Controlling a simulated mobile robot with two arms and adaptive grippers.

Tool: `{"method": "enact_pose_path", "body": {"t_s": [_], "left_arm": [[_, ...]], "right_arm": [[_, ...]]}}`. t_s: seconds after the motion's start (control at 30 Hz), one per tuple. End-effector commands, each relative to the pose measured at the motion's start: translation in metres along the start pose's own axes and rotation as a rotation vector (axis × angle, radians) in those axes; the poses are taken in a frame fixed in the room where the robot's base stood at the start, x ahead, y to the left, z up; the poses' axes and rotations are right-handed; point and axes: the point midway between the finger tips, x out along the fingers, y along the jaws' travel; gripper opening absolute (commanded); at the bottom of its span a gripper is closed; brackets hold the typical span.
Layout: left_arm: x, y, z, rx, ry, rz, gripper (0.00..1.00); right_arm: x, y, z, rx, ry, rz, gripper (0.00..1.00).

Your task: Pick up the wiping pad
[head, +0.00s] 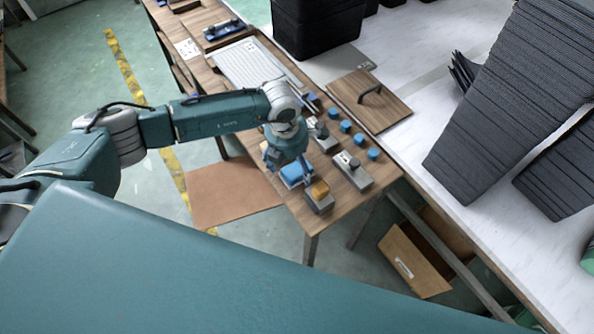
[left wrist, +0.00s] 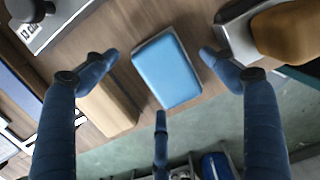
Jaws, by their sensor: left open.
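The wiping pad appears to be the blue rounded block (left wrist: 168,70) on the wooden table in the left wrist view. In the head view its blue top (head: 293,174) shows near the table's front edge, partly covered by my left gripper (head: 287,160). The left gripper, seen in the left wrist view (left wrist: 158,62), is open, with one finger on each side of the pad and a third below it in the picture. Gaps show between the fingers and the pad; whether they are level with it is unclear. My right gripper is not in view.
A tan wooden block (left wrist: 108,106) lies close left of the pad. A grey block with an orange-brown top (head: 319,194) stands on its other side. Grey blocks with knobs (head: 352,172) and blue round pieces (head: 373,154) stand further right. The table edge is close.

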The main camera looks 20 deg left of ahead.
Motion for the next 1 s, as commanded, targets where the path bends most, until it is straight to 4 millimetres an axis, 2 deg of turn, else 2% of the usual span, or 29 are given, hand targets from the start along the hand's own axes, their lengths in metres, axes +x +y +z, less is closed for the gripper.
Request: {"method": "enact_pose_path", "body": {"t_s": [0.53, 0.57, 0.8, 1.0], "left_arm": [[0.0028, 0.0002, -0.0003, 0.000, 0.000, 0.000, 0.84], [0.0028, 0.0002, -0.0003, 0.000, 0.000, 0.000, 0.82], [0.0030, 0.0001, -0.0004, 0.000, 0.000, 0.000, 0.37], [0.0029, 0.0001, -0.0003, 0.000, 0.000, 0.000, 0.36]], "right_arm": [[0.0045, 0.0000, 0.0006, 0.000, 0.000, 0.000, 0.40], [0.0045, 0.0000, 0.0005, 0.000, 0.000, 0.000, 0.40], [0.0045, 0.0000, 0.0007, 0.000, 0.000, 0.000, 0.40], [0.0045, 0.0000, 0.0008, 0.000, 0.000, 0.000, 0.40]]}}
